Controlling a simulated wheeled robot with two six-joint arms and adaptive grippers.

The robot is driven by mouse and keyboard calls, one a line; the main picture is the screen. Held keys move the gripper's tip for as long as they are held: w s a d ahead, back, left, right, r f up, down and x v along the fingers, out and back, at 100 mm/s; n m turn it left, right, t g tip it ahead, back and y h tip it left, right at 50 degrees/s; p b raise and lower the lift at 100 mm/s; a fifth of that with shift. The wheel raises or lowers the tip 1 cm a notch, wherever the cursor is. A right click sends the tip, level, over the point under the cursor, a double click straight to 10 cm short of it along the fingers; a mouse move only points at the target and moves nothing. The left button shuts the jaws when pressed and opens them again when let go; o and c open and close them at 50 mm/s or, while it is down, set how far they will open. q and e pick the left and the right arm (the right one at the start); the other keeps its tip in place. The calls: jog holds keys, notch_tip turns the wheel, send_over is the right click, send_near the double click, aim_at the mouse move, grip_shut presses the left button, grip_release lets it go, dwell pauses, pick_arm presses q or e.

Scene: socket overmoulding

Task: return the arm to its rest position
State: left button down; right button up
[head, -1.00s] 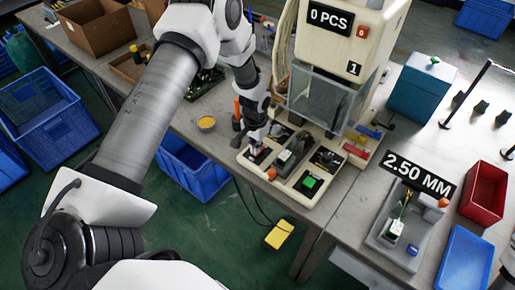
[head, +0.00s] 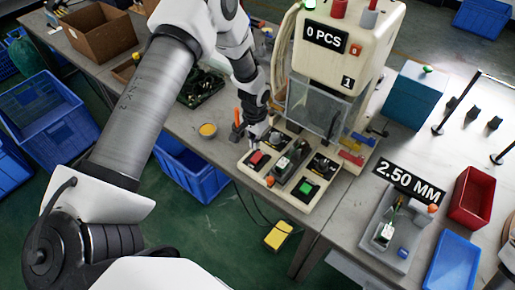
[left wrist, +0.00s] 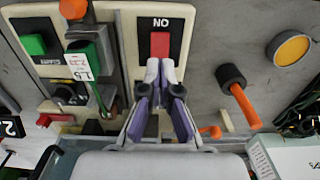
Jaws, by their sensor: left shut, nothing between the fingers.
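My left arm comes in from the left in the head view. Its gripper (head: 257,138) is above the left part of the machine's cream control panel (head: 297,201). In the left wrist view the gripper's fingers (left wrist: 165,72) are together with nothing between them. Just beyond the fingertips in that view is a red switch (left wrist: 160,46) on a black plate marked ON. The switch also shows uncovered in the head view (head: 257,158), just below the gripper. I cannot tell the exact gap between them. My right gripper is out of view.
The moulding machine (head: 345,60) stands behind the panel. A green button (head: 306,189) is on the panel's right. An orange-handled tool (head: 238,122) and a yellow-filled bowl (head: 208,130) are near the arm. A grey fixture (head: 388,235), red bin (head: 473,198) and blue tray (head: 452,262) lie to the right.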

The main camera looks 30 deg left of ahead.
pick_arm(q)
jog(key=shift+f, duration=0.15)
jog(key=shift+g, duration=0.5)
jog(key=s+f, duration=0.1)
jog(key=s+f+b, duration=0.1)
jog(key=f, duration=0.1)
jog(key=s+d+f+b, duration=0.1)
jog(key=shift+f, duration=0.35)
jog(key=s+d+f+b, duration=0.2)
jog(key=s+d+f, duration=0.1)
jog(key=s, duration=0.9)
jog(key=s+d+f+n+t+b, duration=0.1)
jog(key=s+d+f, duration=0.3)
jog(key=s, duration=0.9)
jog(key=shift+d+f+b, duration=0.2)
jog(key=shift+f+b, duration=0.45)
jog(key=shift+f, duration=0.1)
jog(key=shift+s, duration=0.15)
